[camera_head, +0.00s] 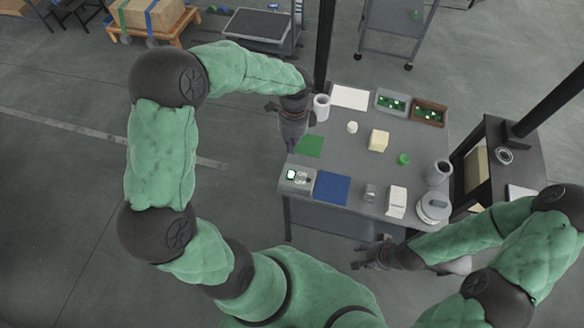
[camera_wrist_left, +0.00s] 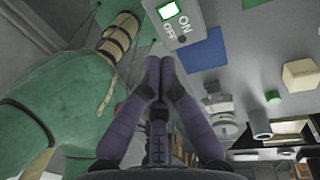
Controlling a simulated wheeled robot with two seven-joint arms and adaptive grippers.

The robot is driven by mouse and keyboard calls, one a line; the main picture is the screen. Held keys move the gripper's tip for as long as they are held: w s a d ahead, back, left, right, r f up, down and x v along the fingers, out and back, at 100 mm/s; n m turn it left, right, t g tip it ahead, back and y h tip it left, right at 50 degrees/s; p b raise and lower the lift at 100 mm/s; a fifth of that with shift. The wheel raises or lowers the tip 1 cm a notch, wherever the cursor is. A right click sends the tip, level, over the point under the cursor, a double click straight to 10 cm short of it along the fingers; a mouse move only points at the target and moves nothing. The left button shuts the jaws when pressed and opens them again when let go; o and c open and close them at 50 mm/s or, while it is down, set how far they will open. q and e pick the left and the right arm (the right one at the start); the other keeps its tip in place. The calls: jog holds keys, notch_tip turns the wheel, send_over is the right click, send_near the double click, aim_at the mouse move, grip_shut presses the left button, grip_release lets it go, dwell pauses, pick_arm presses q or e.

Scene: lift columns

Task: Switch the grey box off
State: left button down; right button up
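The grey box (camera_head: 297,185) sits at the near left corner of the table, with a lit pale green screen on its top. In the left wrist view, the grey box (camera_wrist_left: 205,28) shows at the top, with ON and OFF lettering beside the lit screen (camera_wrist_left: 170,11) and a small dark round spot by OFF. My left gripper (camera_head: 291,147) is above the table's left edge, a little beyond the box. In its wrist view, its fingertips (camera_wrist_left: 160,62) are together with nothing between them, below the box. My right gripper (camera_head: 360,263) is off the table's front edge; its fingers are too small to judge.
A blue mat (camera_head: 332,187) lies right of the box, and a green mat (camera_head: 309,146) behind it. The table (camera_head: 345,160) also bears a yellow block (camera_head: 378,140), white cylinder, bins and jars. A dark post (camera_head: 325,45) rises behind the table.

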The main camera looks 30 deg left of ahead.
aim_at(289, 179)
dwell(0.3)
pick_arm(q)
jog(key=f, duration=0.4)
jog(key=s+f+b, duration=0.1)
jog(key=f, duration=0.4)
jog(key=s+f+b, duration=0.1)
jog(key=f, duration=0.4)
jog(key=shift+s+d, duration=0.1)
jog(key=shift+d, duration=0.15)
jog(key=shift+r, duration=0.1)
jog(key=shift+s+f+b, duration=0.1)
jog(key=shift+f+b, duration=0.2)
jog(key=shift+b, duration=0.2)
jog(key=t+b, duration=0.2)
jog(key=shift+s+d+f+b, duration=0.15)
jog(key=shift+s+f+b, duration=0.15)
jog(key=shift+f, duration=0.1)
jog(key=shift+s+r+y+p, duration=0.1)
jog(key=shift+r+y+p, duration=0.05)
jog(key=shift+y+p, duration=0.15)
